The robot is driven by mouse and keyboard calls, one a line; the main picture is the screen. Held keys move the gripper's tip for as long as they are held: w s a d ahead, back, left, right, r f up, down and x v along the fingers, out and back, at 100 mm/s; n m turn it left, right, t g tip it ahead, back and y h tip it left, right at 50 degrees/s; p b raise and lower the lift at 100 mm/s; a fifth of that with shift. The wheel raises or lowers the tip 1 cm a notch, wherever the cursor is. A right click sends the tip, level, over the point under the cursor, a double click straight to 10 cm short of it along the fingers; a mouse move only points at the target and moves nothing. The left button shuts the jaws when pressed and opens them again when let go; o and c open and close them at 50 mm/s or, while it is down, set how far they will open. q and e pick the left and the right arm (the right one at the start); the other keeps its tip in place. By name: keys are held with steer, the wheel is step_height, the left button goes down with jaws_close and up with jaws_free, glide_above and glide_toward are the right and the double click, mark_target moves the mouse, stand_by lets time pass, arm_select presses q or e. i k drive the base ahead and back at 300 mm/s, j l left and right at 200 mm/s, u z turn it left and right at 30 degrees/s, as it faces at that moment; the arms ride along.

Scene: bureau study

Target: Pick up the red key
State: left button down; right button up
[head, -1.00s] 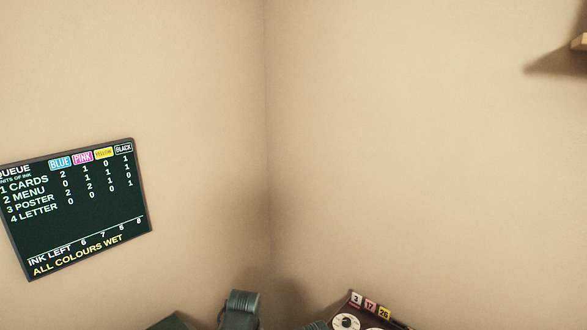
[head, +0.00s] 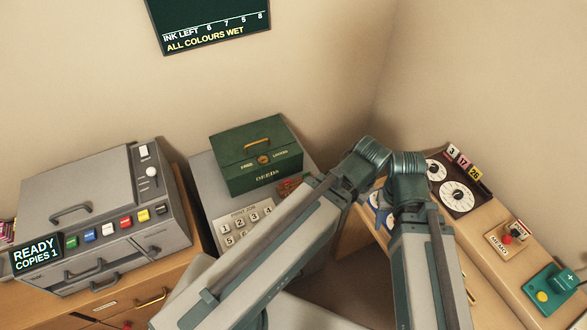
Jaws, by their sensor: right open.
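No red key can be made out for certain. A small reddish item (head: 289,186) lies on the grey cabinet beside the green deeds box (head: 262,160), partly behind my arm; I cannot tell what it is. Another small red spot (head: 127,325) shows at the bottom edge, below a brass drawer handle. My grey and teal arm links cross the middle of the view, with joints in front of the corner. My right gripper's fingertips cannot be made out among the links, and nothing is seen held. My left gripper is not seen.
A grey copying machine (head: 80,205) with coloured buttons stands on a wooden desk at left. A number keypad (head: 232,228) sits on the grey cabinet.

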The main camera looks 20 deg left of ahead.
mark_target(285, 183)
steer(key=i+j+u, duration=0.1)
steer(key=u, duration=0.35)
steer(key=i+u, duration=0.1)
steer(key=u, duration=0.35)
